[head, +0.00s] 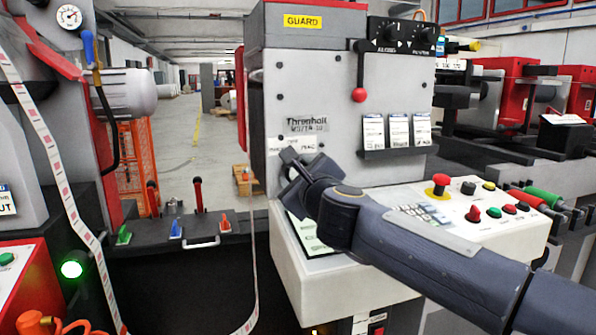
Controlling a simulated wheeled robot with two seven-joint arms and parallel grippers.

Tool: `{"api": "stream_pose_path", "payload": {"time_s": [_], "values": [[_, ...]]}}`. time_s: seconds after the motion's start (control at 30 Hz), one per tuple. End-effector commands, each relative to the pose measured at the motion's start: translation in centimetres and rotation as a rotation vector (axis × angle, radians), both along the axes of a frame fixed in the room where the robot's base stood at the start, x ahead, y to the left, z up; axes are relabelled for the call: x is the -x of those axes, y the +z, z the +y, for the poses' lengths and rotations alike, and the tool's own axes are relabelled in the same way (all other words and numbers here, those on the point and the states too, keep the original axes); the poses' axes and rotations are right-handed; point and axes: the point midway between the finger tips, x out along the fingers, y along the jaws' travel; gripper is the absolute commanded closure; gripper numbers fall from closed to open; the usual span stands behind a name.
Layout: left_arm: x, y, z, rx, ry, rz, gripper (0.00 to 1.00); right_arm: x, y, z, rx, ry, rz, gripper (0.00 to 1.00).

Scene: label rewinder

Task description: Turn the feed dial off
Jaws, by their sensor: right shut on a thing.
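My right gripper (288,166) is at the lower left of the grey machine's front face (300,85), beside a white label strip. Its jaws are shut on what appears to be the feed dial, which the gripper and wrist hide almost wholly, so its setting cannot be read. My right arm comes in from the lower right across the sloped control panel (485,228). Two black knobs on a dark box (403,36) sit at the machine's top right; their lettering is too small to read surely. My left gripper is not in view.
A red-knobbed lever (359,94) hangs above my wrist. A red emergency button (440,183) and several coloured buttons stand on the panel near my forearm. A label web (70,205) runs down at the left. A green lamp (71,268) glows at lower left.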

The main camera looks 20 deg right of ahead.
Motion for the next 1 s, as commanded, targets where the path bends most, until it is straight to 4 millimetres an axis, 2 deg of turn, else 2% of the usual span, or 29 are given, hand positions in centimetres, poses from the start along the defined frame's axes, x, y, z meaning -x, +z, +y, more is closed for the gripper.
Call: {"api": "stream_pose_path", "payload": {"time_s": [0.5, 0.8, 1.0], "values": [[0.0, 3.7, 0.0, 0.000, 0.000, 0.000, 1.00, 0.0, 0.2, 0.1, 0.385, 0.002, -0.011, 0.76], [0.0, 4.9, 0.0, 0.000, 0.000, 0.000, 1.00, 0.0, 0.0, 0.1, 0.559, 0.003, -0.018, 0.76], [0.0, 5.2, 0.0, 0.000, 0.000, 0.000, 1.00, 0.0, -0.1, 0.1, 0.616, 0.003, -0.020, 0.76]]}}
